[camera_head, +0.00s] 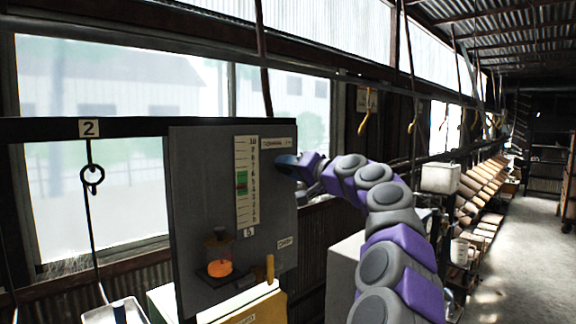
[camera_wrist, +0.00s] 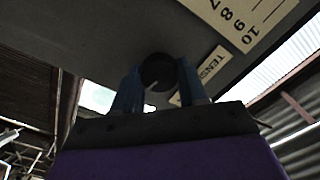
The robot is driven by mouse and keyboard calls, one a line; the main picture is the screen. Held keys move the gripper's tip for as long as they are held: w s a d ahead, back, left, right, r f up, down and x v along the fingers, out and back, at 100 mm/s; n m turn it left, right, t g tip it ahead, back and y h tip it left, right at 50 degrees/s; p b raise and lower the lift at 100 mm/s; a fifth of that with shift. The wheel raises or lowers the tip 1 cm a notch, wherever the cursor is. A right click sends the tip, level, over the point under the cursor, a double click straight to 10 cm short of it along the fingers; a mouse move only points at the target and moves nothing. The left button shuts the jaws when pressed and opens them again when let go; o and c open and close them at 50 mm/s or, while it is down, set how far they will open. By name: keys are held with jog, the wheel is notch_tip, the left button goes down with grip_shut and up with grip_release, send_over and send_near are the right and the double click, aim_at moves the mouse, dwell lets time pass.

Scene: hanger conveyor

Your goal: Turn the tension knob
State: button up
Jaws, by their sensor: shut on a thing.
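The tension knob (camera_wrist: 156,66) is a dark round knob on the grey panel, seen in the wrist view between my two blue fingers, with a pale mark on its face. My gripper (camera_wrist: 158,76) is shut on it, one finger on each side. In the head view my gripper (camera_head: 287,162) reaches the upper right of the grey panel (camera_head: 200,190), just under the tension label (camera_head: 277,145); the knob is hidden there. A numbered scale (camera_head: 247,207) with a green marker (camera_head: 241,182) stands left of my gripper. The scale's numbers also show in the wrist view (camera_wrist: 240,18).
Lower on the panel are an orange round part (camera_head: 220,268) and a yellow handle (camera_head: 270,268). A hook hangs under a "2" tag (camera_head: 89,128) at left. A yellow-fronted box (camera_head: 250,308) sits below the panel. Free floor (camera_head: 515,250) lies at the right.

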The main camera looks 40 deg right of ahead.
jog(key=shift+d, duration=0.1)
dwell(0.3)
jog(key=o, duration=1.1)
jog(key=shift+d, duration=0.25)
jog(key=shift+c, duration=0.2)
jog(key=shift+a, duration=0.1)
jog(key=s+d+b, duration=0.1)
jog(key=s, duration=1.6)
jog(key=shift+s+d+f+b, duration=0.15)
jog(key=shift+d+b, duration=0.2)
jog(key=shift+b, duration=0.05)
